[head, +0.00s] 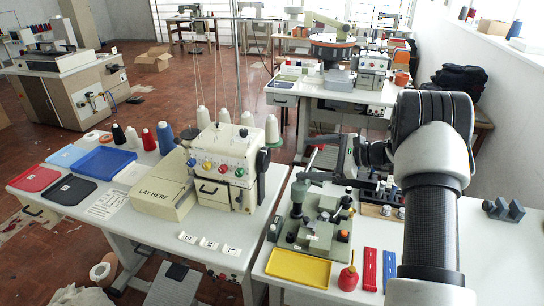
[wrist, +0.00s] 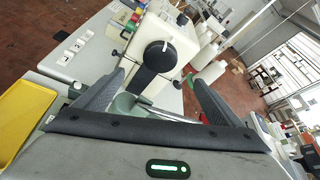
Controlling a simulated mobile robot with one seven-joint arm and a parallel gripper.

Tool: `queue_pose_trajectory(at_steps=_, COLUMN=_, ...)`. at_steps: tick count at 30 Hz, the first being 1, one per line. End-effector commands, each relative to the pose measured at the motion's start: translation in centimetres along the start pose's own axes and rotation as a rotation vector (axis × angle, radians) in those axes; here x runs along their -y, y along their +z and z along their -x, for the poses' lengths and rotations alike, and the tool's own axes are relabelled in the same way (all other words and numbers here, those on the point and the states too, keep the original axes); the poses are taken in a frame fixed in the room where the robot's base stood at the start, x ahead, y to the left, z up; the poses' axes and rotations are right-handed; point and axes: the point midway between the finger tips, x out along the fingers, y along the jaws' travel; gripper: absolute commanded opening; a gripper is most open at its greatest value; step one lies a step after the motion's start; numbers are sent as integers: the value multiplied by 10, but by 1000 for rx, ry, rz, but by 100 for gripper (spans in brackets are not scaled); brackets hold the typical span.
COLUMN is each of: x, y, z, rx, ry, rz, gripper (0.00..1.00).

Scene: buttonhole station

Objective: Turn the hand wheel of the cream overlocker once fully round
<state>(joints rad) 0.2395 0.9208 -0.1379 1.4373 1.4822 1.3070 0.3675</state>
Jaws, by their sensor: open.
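The cream overlocker (head: 228,160) stands on the left table in the head view, with coloured dials on its front. Its cream body also shows in the wrist view (wrist: 185,37). My gripper (wrist: 157,80) is open and empty. Its two fingers point toward the wheel and stand apart from it, one on each side in the picture.
A green-grey buttonhole machine (head: 318,222) stands on the right table, close below my gripper. Thread cones (head: 223,116) stand behind the overlocker. A gap separates the two tables.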

Motion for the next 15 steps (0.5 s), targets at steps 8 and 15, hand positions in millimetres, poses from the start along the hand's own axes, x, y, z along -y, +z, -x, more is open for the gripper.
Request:
queue_pose_trajectory(at_steps=8, x=-1, y=2, z=-64, rx=1, ry=4, rz=1, gripper=90)
queue_pose_trajectory(at_steps=15, x=-1, y=1, z=-112, rx=0, ry=3, rz=0, gripper=90)
